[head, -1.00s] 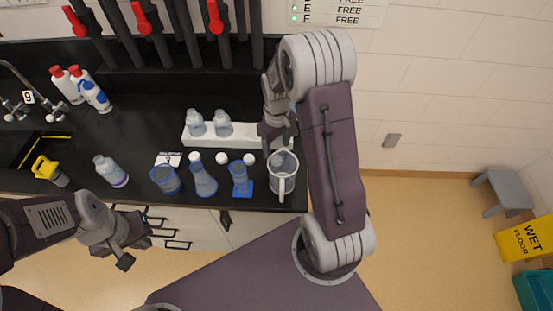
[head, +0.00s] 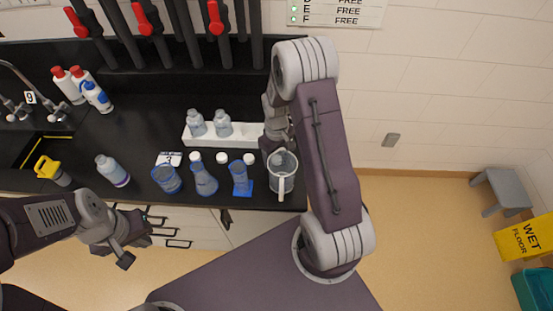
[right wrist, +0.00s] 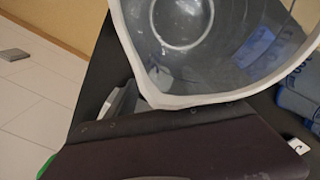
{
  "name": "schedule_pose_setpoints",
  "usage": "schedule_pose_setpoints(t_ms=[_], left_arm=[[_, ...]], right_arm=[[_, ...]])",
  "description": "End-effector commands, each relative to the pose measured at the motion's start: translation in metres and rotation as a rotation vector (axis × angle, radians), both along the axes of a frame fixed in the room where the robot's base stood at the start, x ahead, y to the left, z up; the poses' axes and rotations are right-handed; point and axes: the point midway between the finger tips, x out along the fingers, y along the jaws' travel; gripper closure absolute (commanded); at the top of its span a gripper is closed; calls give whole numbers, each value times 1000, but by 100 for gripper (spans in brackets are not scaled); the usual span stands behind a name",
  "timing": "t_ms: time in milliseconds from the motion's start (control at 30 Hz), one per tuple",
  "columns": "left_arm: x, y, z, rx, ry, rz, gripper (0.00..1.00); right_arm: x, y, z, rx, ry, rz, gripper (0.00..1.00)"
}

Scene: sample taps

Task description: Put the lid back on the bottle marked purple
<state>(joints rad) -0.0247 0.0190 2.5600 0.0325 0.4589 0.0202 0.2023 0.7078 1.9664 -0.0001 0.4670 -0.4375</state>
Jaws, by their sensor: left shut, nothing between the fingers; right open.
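A clear bottle with a purple band at its base (head: 112,171) stands open on the left of the black bench. Its open mouth faces up. Three white lids lie behind the blue vessels: a left one (head: 195,157), a middle one (head: 222,157) and a right one (head: 249,158). I cannot tell which belongs to it. My left gripper (head: 132,246) is shut and empty, in front of the bench edge, below the bottle in the picture. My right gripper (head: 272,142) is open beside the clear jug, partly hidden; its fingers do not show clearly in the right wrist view.
The jug (head: 283,176) stands at the bench's right end and fills the right wrist view (right wrist: 180,80). Several blue vessels stand near the front edge, including a beaker (head: 167,180). A white rack (head: 240,132) holds two bottles. A yellow-topped item (head: 47,170) stands far left.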

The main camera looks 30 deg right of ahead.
Motion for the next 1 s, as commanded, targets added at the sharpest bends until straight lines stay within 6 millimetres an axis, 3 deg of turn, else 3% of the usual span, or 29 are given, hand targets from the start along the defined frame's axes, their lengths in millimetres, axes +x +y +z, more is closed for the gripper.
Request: schedule_pose_setpoints(t_ms=[67, 200, 300, 667, 1000], left_arm=[[0, 0, 0, 0, 0, 0, 100], [0, 0, 0, 0, 0, 0, 100], [0, 0, 0, 0, 0, 0, 100], [0, 0, 0, 0, 0, 0, 100], [0, 0, -4, 0, 0, 0, 100]], right_arm=[[0, 0, 0, 0, 0, 0, 38], [0, 0, 0, 0, 0, 0, 77], [0, 0, 0, 0, 0, 0, 100], [0, 0, 5, 0, -1, 0, 100], [1, 0, 75, -1, -5, 0, 100]])
